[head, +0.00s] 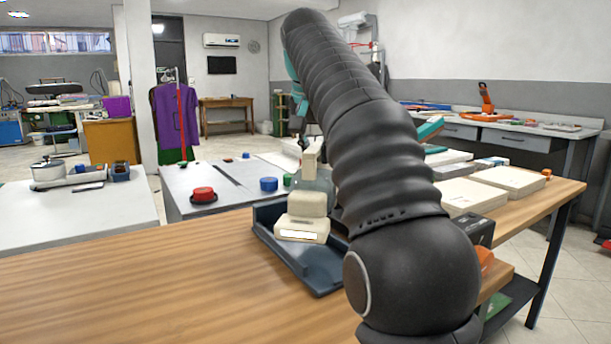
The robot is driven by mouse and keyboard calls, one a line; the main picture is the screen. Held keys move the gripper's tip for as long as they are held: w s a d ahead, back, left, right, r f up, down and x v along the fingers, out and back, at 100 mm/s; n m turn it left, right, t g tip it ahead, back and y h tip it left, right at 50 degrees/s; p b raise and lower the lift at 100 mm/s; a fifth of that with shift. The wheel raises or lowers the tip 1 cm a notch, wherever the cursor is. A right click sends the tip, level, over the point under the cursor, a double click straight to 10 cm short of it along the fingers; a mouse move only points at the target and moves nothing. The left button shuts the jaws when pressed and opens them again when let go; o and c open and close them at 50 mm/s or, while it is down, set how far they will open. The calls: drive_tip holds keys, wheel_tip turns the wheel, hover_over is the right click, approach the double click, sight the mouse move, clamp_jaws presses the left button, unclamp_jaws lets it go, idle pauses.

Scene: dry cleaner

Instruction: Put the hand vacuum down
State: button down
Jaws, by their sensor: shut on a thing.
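My gripper is not visible; my own black ribbed arm fills the middle of the head view and hides what lies behind it. I cannot make out the hand vacuum anywhere. A dark blue tray (318,274) lies on the wooden table (140,285), partly hidden by my arm. A cream box with a white label (301,229) and a rounded cream block (307,203) above it are in the tray. A clear bottle with a dark top (313,180) stands behind them, partly covered.
The wooden table's left part is bare. A grey table (225,180) behind it bears a red-topped piece (203,194) and a blue cylinder (268,184). Flat cream boxes (508,179) lie right of my arm, near a dark box (477,230). A purple garment (176,115) hangs behind.

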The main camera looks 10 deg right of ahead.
drive_tip(key=shift+w+a+f, duration=0.65)
drive_tip(key=shift+w+a, duration=0.1)
drive_tip(key=shift+w, duration=0.15)
drive_tip(key=shift+f, duration=1.95)
drive_tip(key=c, duration=0.9)
unclamp_jaws()
drive_tip(key=shift+f, duration=0.15)
drive_tip(key=shift+c, duration=0.2)
drive_tip(key=shift+v, duration=3.85)
